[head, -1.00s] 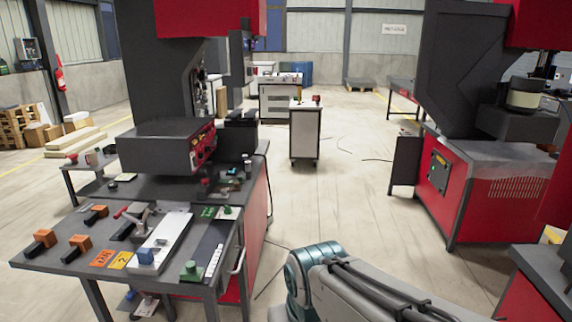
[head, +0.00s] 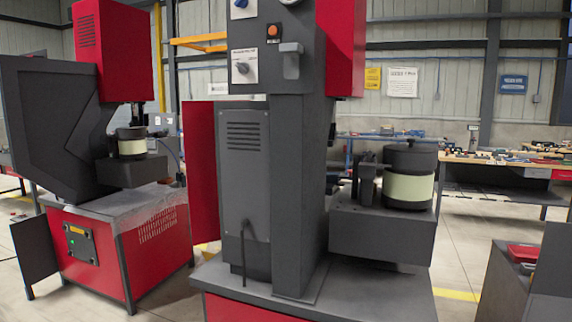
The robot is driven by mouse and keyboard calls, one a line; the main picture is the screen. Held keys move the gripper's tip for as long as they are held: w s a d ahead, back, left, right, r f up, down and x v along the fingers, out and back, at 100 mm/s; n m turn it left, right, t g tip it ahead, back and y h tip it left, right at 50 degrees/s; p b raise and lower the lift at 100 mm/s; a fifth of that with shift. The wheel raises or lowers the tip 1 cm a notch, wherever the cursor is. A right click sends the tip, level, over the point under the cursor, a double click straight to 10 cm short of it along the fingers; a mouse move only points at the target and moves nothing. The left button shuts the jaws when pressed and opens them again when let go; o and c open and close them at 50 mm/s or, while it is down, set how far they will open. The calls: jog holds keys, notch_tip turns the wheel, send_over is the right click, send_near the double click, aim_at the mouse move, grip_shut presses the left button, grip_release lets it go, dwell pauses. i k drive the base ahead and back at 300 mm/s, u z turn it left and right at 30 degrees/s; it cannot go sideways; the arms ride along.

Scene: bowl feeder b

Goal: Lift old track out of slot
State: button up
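Neither my gripper nor my arm shows in the head view now. No track or slot can be made out. A large dark grey and red machine (head: 300,150) stands close in the middle. On its right side a grey block (head: 383,225) carries a round bowl-like unit (head: 408,188) with a pale band and a dark lid. A similar red and grey machine (head: 120,245) stands at the left, with a smaller banded round unit (head: 131,147) on it.
A workbench (head: 500,172) with several tools stands at the back right. A dark cabinet (head: 505,285) with a red item is at the lower right edge. Open floor (head: 455,255) lies between the near machine and the workbench.

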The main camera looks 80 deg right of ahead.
aim_at(369, 153)
jog(key=z, duration=3.35)
jog(key=i, duration=0.95)
